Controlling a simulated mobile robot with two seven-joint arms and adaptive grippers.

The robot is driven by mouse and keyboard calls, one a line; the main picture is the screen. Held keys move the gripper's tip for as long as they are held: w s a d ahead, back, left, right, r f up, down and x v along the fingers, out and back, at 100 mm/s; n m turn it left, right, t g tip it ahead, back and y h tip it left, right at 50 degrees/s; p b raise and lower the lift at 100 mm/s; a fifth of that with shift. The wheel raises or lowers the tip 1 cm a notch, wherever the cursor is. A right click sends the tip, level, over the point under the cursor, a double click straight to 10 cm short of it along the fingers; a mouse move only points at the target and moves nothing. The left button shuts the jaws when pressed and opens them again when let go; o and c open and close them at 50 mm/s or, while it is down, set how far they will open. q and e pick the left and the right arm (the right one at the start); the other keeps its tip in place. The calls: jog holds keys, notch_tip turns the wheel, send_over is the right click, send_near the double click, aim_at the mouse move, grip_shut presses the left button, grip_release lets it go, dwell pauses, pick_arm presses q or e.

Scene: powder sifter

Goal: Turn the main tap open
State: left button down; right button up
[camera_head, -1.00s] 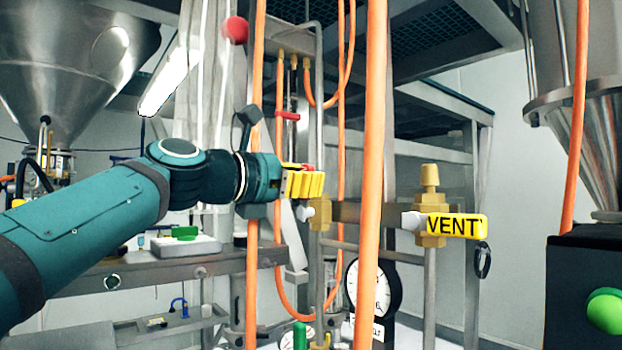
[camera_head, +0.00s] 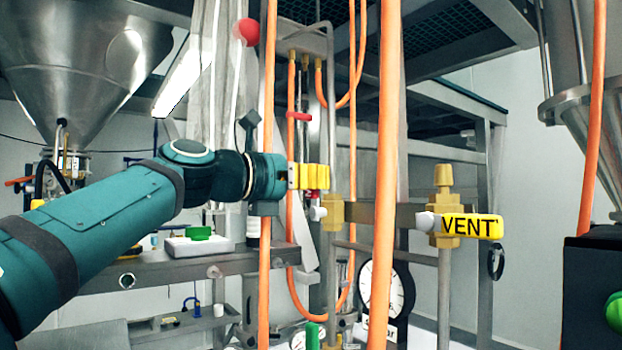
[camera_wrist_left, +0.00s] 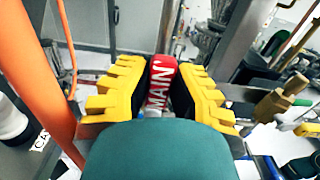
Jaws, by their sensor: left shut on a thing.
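The main tap's red handle, lettered MAIN (camera_wrist_left: 160,85), stands between my left gripper's yellow fingers in the left wrist view. My left gripper (camera_head: 312,177) is shut on this handle. In the head view the fingers hide most of it; a small red part (camera_head: 314,194) shows just below them, above a white hub (camera_head: 318,213). The hub sits beside the brass valve body (camera_head: 334,212) on a vertical pipe. My right gripper is not in view.
A yellow VENT handle (camera_head: 473,226) on another brass valve points right. Orange hoses (camera_head: 386,180) hang in front of the pipework, one close to my left gripper. A round gauge (camera_head: 382,288) is below. A steel hopper (camera_head: 75,65) stands at the left.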

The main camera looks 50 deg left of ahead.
pick_arm(q)
jog(key=c, duration=0.8)
grip_release()
jog(key=shift+w, duration=0.15)
jog(key=s, duration=0.8)
jog(key=s+a, duration=0.1)
jog(key=s, duration=0.3)
